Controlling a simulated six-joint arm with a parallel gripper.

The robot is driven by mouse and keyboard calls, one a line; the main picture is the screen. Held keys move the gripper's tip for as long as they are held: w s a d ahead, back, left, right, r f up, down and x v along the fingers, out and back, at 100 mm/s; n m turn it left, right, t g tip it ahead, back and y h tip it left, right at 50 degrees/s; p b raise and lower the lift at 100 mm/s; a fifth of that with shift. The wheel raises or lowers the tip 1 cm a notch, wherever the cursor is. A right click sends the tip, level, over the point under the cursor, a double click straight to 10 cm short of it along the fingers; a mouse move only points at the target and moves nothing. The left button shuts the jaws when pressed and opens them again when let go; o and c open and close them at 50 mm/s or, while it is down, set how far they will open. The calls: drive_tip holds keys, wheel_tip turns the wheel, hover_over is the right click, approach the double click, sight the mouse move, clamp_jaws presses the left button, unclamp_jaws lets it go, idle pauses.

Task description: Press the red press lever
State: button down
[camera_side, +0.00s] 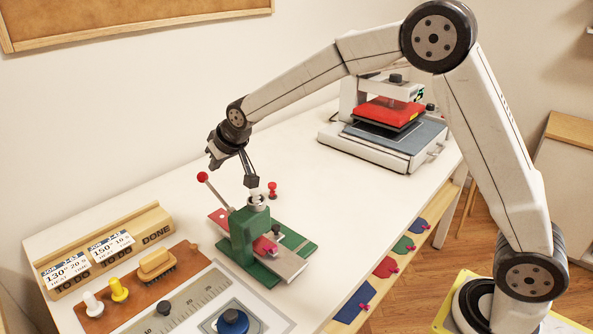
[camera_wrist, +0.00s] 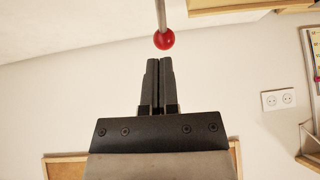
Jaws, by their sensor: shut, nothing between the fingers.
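The green press (camera_side: 250,237) stands on the table with a thin grey lever that slants up to the left. The lever ends in a red ball knob (camera_side: 203,177). In the wrist view the red knob (camera_wrist: 164,39) shows just past the fingertips of my gripper (camera_wrist: 158,61), with the rod running on to the picture edge. The fingers are shut with nothing between them. A gap shows between fingertips and knob in both views.
A heat press (camera_side: 388,118) with a red plate stands at the back right. A small red peg (camera_side: 272,189) stands behind the green press. A wooden card holder (camera_side: 103,247), a brush (camera_side: 157,264) and a blue-knobbed item (camera_side: 233,321) are in front. The table's middle right is clear.

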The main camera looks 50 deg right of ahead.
sight(205, 174)
drive_tip(key=shift+w+r+x, duration=0.15)
drive_tip(key=shift+x, duration=0.8)
drive_tip(key=shift+w+r+x, duration=0.1)
drive_tip(key=shift+w+x, duration=0.05)
drive_tip(key=shift+x, duration=0.8)
drive_tip(key=shift+a, duration=0.2)
drive_tip(key=shift+w+f, duration=0.1)
drive_tip(key=shift+w, duration=0.05)
drive_tip(key=shift+w+f+g, duration=0.8)
drive_tip(key=shift+f+g, duration=0.25)
drive_tip(key=shift+g, duration=0.25)
drive_tip(key=shift+x, duration=1.25)
drive_tip(key=shift+d, duration=0.15)
drive_tip(key=shift+r, duration=0.15)
drive_tip(key=w+v, duration=0.1)
drive_tip(key=v, duration=1.2)
drive_tip(key=shift+w+d+r, duration=0.15)
drive_tip(key=shift+w+r, duration=0.1)
drive_tip(key=shift+r, duration=0.5)
